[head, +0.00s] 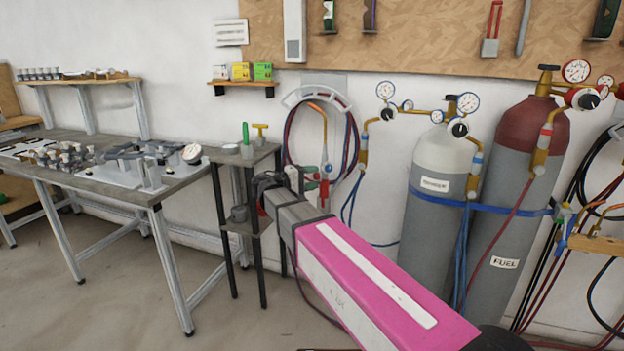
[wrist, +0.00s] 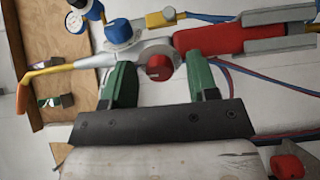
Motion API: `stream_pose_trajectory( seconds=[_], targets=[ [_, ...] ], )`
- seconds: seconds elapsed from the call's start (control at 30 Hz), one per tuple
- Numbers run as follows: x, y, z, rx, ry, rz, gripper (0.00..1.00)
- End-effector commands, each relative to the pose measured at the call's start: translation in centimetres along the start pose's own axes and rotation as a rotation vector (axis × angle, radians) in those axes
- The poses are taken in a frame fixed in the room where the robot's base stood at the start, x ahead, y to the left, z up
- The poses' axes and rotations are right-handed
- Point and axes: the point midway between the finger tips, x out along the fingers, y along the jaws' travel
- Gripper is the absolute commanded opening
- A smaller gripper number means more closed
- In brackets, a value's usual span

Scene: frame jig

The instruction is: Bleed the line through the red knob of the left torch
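The left torch (head: 324,194) hangs on the wall below a curved grey hose hanger in the head view. In the wrist view the torch lies across the picture, with an orange tip to the left and a red handle (wrist: 222,38) to the right. Its red knob (wrist: 159,68) faces the wrist camera, and a blue knob (wrist: 119,32) sits up and left of it. My gripper (wrist: 161,74) is open, with one green finger on each side of the red knob. Gaps show between fingers and knob. My arm blocks part of the head view.
An oxygen cylinder (head: 437,172) and a fuel cylinder (head: 510,220) stand to the right, with gauges and hoses. A small stand (head: 246,158) with a green-handled tool is left of the torch. A workbench (head: 180,180) with fixtures is farther left.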

Motion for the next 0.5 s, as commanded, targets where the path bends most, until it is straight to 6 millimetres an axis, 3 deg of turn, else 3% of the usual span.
stream_pose_trajectory(
  seconds=[0.27, 0.5],
  targets=[
    [-0.1, 0.0, 0.0, 0.0, 0.0, 0.001, 0.53],
    [-2.8, 0.0, -0.1, 0.0, 0.003, 0.001, 0.53]
  ],
)
